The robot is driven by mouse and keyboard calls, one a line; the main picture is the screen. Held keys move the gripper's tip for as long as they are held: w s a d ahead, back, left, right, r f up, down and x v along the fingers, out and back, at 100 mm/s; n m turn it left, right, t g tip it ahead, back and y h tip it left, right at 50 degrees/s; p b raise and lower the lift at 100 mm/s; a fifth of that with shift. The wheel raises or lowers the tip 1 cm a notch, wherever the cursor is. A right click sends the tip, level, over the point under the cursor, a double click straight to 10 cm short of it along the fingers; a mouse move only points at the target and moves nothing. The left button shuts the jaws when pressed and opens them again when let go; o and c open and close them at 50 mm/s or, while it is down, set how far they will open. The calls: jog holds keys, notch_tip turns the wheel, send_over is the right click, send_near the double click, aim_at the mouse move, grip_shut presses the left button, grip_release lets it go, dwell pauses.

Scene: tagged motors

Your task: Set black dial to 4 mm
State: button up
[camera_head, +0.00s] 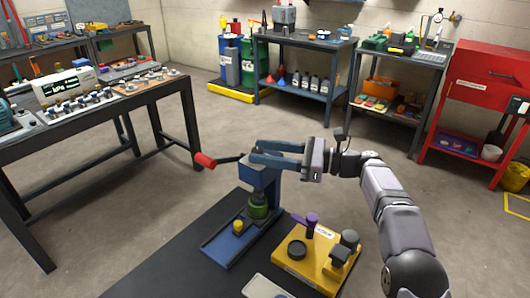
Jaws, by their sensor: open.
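A yellow block (318,262) stands on the dark bench top at the lower middle of the head view. On it are a low round black disc (297,249) at the left, a purple knob (311,222) at the back and dark cylindrical parts (349,239) at the right. I cannot tell which black part is the dial, and no mm scale can be read. My gripper (254,153) points left, high above and behind the yellow block. Its jaws are open, near the top of a blue press, and I see nothing held between them.
The blue press (230,243) stands left of the yellow block, with a red-handled lever (205,160) sticking out left. A pale flat tray (266,287) lies at the front edge. The dark bench top (165,275) is clear at the left. Other work tables stand farther back.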

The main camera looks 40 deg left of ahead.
jog(key=b+v, duration=0.1)
jog(key=v, duration=0.6)
jog(key=shift+d, duration=0.1)
jog(key=s+a+r+p, duration=0.2)
jog(key=s+r+p, duration=0.1)
jog(key=r+p, duration=0.6)
jog(key=m+t+y+p, duration=0.2)
jog(key=m+t+p, duration=0.3)
jog(key=m+t, duration=0.15)
send_near(262, 153)
jog(key=a, duration=0.4)
jog(key=shift+s+a+r+n+t+h, duration=0.1)
jog(key=shift+r+n+t+h, duration=0.15)
jog(key=shift+n, duration=0.7)
jog(key=shift+a+p, duration=1.6)
jog(key=shift+a, duration=2.05)
